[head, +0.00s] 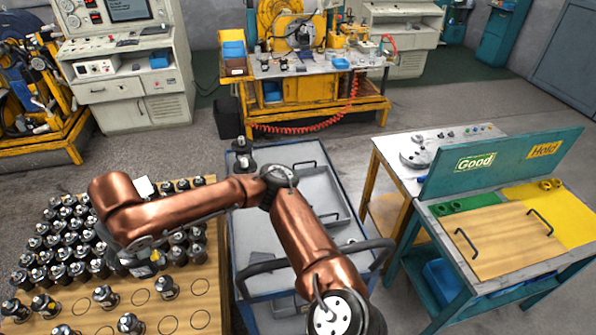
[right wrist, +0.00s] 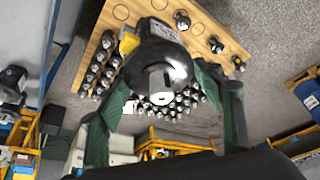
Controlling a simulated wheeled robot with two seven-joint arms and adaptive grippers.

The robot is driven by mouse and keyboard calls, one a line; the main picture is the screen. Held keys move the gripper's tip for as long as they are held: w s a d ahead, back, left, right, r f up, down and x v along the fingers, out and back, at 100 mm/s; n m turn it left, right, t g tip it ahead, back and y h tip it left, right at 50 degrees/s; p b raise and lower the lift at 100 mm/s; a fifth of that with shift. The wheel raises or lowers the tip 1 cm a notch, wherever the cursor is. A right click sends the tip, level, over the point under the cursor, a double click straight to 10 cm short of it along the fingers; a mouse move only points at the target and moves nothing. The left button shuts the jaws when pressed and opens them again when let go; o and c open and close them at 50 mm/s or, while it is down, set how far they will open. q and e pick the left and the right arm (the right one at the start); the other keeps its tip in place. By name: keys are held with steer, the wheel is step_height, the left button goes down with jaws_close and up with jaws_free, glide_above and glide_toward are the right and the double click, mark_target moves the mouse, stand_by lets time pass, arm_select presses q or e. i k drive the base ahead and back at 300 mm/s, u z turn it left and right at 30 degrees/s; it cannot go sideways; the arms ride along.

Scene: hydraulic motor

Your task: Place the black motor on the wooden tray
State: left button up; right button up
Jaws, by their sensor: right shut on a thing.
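My right gripper (head: 140,256) hangs over the wooden board full of motors at the left of the head view. In the right wrist view its dark green fingers (right wrist: 165,110) are shut on a black motor (right wrist: 165,45), whose pale shaft end faces the camera. The motor looks far larger than those on the board behind it, so it seems held above them; its exact height is unclear. In the head view the arm partly hides it. The wooden tray (head: 492,241) with two black handles lies on the teal bench at the right, bare on top. My left gripper is not in view.
The wooden board (head: 200,290) carries many motors, with empty circles at its front right. A blue cart (head: 235,262) stands between board and bench, with another motor (head: 243,156) at its far corner. The upright Good/Hold panel (head: 500,163) rises behind the tray.

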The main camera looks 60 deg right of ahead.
mark_target(503, 233)
steer(key=k, duration=1.5)
steer(key=z, duration=1.85)
steer(key=i, duration=1.3)
steer(key=z, duration=0.55)
